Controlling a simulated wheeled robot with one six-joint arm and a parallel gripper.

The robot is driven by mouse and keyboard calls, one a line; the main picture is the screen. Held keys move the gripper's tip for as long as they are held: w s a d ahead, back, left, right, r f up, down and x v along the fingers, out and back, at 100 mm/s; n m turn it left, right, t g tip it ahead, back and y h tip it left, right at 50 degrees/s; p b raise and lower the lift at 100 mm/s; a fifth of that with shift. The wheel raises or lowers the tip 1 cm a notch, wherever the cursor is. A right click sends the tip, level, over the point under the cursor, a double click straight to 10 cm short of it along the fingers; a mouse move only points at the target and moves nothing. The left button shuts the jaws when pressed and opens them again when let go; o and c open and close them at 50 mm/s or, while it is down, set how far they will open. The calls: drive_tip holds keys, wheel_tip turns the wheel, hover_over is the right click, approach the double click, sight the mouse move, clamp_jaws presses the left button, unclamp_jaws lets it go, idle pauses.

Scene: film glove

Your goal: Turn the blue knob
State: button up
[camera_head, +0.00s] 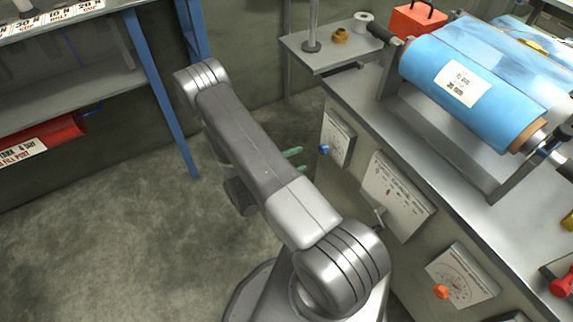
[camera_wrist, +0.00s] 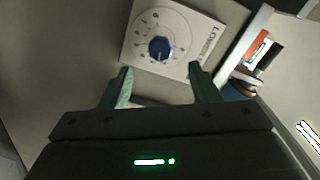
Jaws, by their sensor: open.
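The blue knob (camera_head: 324,150) sits on a white dial plate (camera_head: 337,139) on the side of the grey bench. In the wrist view the blue knob (camera_wrist: 160,48) is at the centre of its round dial, on a white plate (camera_wrist: 190,22) with printed lettering. My gripper (camera_head: 296,157) shows its green fingertips to the left of the knob in the head view. In the wrist view my gripper (camera_wrist: 160,78) is open, its two green fingers apart and empty. The knob lies ahead of the gap between them, and I see no contact.
An orange knob (camera_head: 441,292) is on another dial plate lower right, and a lever panel (camera_head: 397,195) is between. A blue film roll (camera_head: 470,85) lies on the bench top. A shelf with a blue post (camera_head: 165,90) stands left. The floor (camera_head: 110,240) is clear.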

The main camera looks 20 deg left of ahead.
sight(320, 150)
drive_tip(key=shift+v, duration=1.8)
drive_tip(key=b+x, duration=0.1)
drive_tip(key=x, duration=1.3)
drive_tip(key=shift+s+a, duration=0.1)
drive_tip(key=shift+s, duration=0.05)
drive_tip(key=shift+d, duration=0.2)
drive_tip(key=shift+a+m+b, duration=0.15)
drive_tip(key=shift+m+b, duration=0.15)
drive_tip(key=shift+m, duration=0.5)
drive_tip(key=m+b, duration=0.2)
drive_tip(key=m, duration=0.4)
drive_tip(key=m+b, duration=0.3)
drive_tip(key=m, duration=0.3)
drive_tip(key=shift+r+b, duration=0.1)
drive_tip(key=shift+b, duration=0.3)
drive_tip(key=shift+m, duration=0.4)
idle(0.3)
